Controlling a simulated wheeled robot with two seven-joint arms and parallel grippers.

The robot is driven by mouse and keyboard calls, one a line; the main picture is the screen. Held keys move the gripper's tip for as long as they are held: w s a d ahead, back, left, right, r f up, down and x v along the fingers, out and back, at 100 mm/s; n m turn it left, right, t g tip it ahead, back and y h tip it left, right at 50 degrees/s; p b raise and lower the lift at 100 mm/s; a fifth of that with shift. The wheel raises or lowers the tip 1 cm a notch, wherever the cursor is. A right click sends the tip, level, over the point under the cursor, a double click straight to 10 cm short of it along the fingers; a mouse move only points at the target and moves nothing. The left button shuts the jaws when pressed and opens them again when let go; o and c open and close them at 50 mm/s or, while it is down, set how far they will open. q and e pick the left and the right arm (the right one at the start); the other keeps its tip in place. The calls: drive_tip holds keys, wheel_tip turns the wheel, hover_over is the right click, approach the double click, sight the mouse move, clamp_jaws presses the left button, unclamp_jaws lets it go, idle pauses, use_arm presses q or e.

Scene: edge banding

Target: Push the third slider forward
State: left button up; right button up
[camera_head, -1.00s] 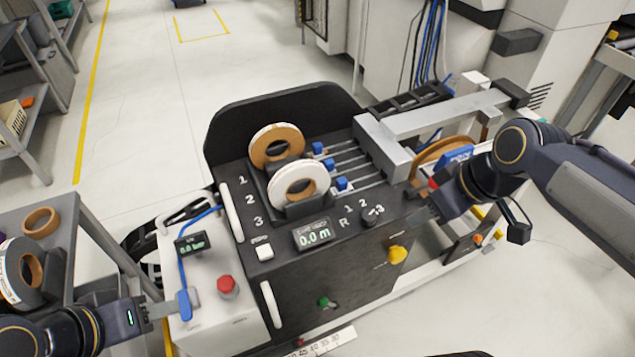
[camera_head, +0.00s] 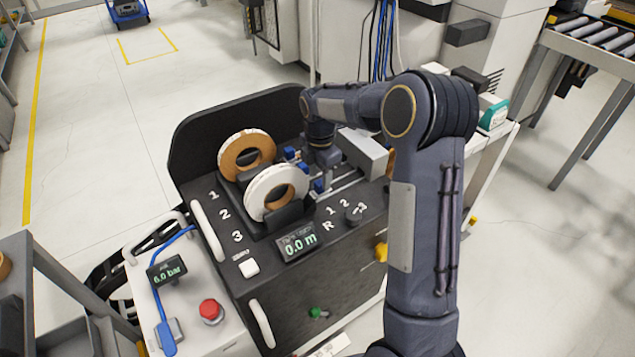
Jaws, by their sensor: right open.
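The black edge banding machine carries a brown tape roll (camera_head: 246,152) and a white tape roll (camera_head: 273,197) beside the numbers 1, 2 and 3. Small blue sliders sit on metal rails to the right of the rolls. The far slider (camera_head: 289,152) shows clearly, and the middle one is partly hidden. The near slider (camera_head: 319,186), the third, shows just left of and below my right gripper. My right gripper (camera_head: 329,180) is open and points down over the rails, close to the third slider. I cannot tell whether it touches. My left gripper is out of view.
A grey block (camera_head: 361,153) stands at the right end of the rails, partly behind my right arm. A black guard (camera_head: 205,130) rises behind the rolls.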

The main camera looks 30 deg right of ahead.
sight(320, 182)
drive_tip(key=shift+f, duration=1.55)
drive_tip(key=shift+d, duration=0.1)
clamp_jaws()
